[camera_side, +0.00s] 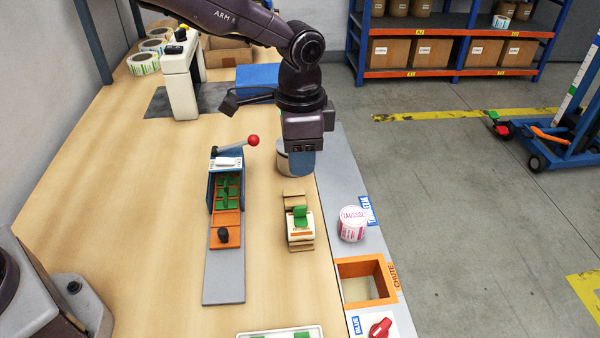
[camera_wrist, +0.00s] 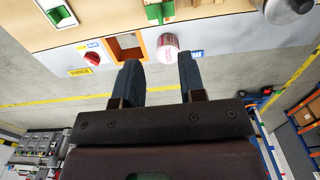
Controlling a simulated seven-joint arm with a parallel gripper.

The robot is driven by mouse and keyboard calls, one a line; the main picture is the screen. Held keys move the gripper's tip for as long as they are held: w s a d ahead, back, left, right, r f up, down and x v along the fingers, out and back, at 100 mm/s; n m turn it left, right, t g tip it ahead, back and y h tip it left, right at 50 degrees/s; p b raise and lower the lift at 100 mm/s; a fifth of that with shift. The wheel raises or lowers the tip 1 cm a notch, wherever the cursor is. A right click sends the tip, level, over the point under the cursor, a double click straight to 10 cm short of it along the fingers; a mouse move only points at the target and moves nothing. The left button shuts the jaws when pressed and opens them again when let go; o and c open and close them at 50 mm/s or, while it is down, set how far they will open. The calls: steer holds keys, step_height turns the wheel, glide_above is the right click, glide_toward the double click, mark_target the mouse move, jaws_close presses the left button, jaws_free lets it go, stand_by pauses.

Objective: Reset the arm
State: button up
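My arm reaches in from the top of the side view. My gripper (camera_side: 306,160) hangs above the right side of the wooden bench, in front of a metal pot (camera_side: 283,160) that it partly hides. In the wrist view my gripper (camera_wrist: 160,78) has its two dark fingers well apart with nothing held between them. A blue fixture (camera_side: 211,190) with a red-ball lever (camera_side: 253,140) stands left of my gripper. The lever slants up to the right. Green pieces and a black knob (camera_side: 224,235) sit on the fixture's orange part.
A small wooden block with a green piece (camera_side: 300,222), a white-and-pink roll (camera_side: 352,224) and an orange-framed chute (camera_side: 346,265) lie nearer the camera. A red knob (camera_side: 380,327) is at the front right. A white frame (camera_side: 181,85) stands at back left. Bare bench lies left of the fixture.

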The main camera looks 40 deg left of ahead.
steer(key=s+a+r+n+t, duration=0.2)
steer(key=s+a+r, duration=0.3)
steer(key=s, duration=0.3)
steer(key=s+a+r+n+t, duration=0.1)
steer(key=s+a+r+n, duration=0.3)
steer(key=s, duration=0.5)
steer(key=s+a+r+n+t, duration=0.2)
steer(key=s+a+r+n, duration=0.1)
steer(key=s+a+r, duration=0.4)
steer(key=shift+s+a+r+t, duration=0.25)
steer(key=shift+s+a, duration=0.4)
steer(key=shift+a, duration=0.35)
stand_by(1.2)
